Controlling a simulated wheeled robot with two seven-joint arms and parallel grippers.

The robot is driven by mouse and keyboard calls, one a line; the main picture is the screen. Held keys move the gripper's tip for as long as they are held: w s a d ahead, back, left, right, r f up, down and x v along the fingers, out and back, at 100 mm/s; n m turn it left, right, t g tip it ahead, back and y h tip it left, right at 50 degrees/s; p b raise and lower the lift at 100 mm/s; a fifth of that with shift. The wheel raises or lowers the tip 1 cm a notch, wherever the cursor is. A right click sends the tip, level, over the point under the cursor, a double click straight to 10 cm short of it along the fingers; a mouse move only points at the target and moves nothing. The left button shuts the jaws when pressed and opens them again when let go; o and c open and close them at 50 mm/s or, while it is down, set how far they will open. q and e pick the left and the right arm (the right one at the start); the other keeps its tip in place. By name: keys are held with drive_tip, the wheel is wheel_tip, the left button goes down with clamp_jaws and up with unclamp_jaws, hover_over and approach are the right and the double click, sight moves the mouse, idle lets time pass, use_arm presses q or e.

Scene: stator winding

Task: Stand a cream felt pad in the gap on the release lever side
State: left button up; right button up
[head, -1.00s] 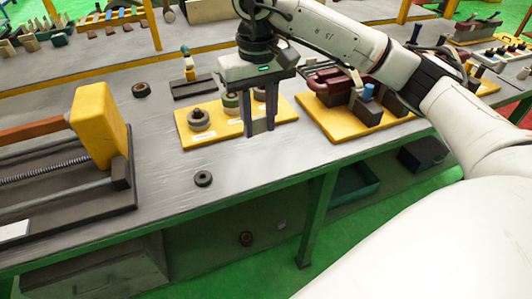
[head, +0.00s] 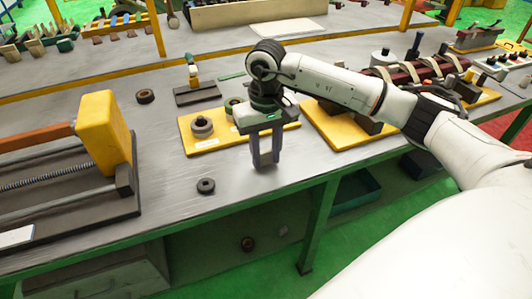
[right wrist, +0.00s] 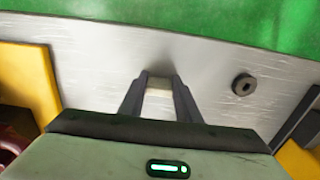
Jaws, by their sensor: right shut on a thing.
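My right gripper (head: 264,166) is over the front part of the grey bench, in front of a yellow board with ring-shaped parts. In the right wrist view its fingers (right wrist: 160,84) are shut on a small cream felt pad (right wrist: 159,86), held between the tips. In the head view the pad is hidden by the fingers. I cannot pick out the release lever or the gap beside it. My left gripper is in neither view.
The yellow board (head: 189,145) bears ring parts (head: 202,127). A second yellow board (head: 338,138) is partly behind my right arm. A loose dark ring (head: 206,186) lies near the front edge. A yellow-ended screw fixture (head: 104,135) stands left.

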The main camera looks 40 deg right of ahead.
drive_tip(key=shift+f, duration=0.2)
drive_tip(key=o, duration=1)
drive_tip(key=shift+r, duration=0.1)
wheel_tip(320, 180, up, 12)
drive_tip(key=b, duration=0.1)
drive_tip(key=shift+r, duration=0.15)
